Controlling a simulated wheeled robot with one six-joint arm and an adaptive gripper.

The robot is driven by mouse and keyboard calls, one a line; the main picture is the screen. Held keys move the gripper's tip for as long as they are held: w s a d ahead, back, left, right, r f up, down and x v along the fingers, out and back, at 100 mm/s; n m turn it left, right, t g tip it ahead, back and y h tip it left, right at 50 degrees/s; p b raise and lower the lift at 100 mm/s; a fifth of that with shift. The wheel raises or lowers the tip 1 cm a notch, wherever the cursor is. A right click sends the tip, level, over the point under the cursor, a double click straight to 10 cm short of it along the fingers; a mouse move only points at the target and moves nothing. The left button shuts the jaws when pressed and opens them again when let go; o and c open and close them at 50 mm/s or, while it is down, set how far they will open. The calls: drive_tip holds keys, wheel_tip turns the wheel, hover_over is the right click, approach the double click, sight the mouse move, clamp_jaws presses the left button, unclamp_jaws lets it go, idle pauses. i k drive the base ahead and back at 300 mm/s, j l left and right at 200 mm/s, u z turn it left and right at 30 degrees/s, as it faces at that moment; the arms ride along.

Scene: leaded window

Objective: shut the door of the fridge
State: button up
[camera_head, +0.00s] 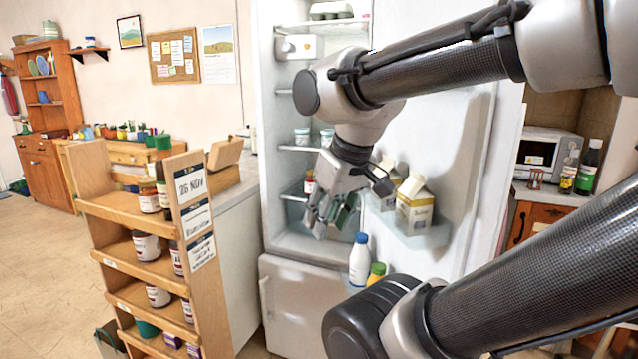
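The white fridge (266,130) stands in the middle of the view with its upper compartment open. Its door (455,140) is swung out to the right, with its inner face and a clear door shelf (432,240) showing. Two cartons (414,205) stand on that shelf. My gripper (332,215) points down in front of the open compartment, left of the cartons. Its fingers look apart with nothing between them. My arm crosses in front of the door and hides part of it. Whether the gripper touches anything is not clear.
A white bottle with a blue cap (359,262) and a yellow bottle with a green cap (376,273) stand low by the door. The lower fridge door (300,305) is shut. A wooden rack of jars (125,210) stands left. A microwave (545,153) is at right.

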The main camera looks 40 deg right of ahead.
sight(465, 142)
drive_tip(key=k+l+u, duration=0.25)
drive_tip(key=k+l, duration=0.15)
drive_tip(key=k+l+u, duration=0.25)
drive_tip(key=k, duration=0.25)
drive_tip(key=k+l, duration=0.15)
drive_tip(key=l, duration=0.25)
drive_tip(key=k+l+u, duration=0.1)
drive_tip(key=l, duration=0.3)
drive_tip(key=k+l, duration=0.15)
drive_tip(key=l, duration=0.25)
drive_tip(key=i+l, duration=0.1)
drive_tip(key=l, duration=0.65)
drive_tip(key=i+l+z, duration=0.1)
drive_tip(key=l, duration=0.25)
drive_tip(key=k+j, duration=0.1)
drive_tip(key=j, duration=0.3)
drive_tip(key=k+j+z, duration=0.1)
drive_tip(key=j, duration=0.35)
drive_tip(key=k+j, duration=0.1)
drive_tip(key=j, duration=0.3)
drive_tip(key=z, duration=0.05)
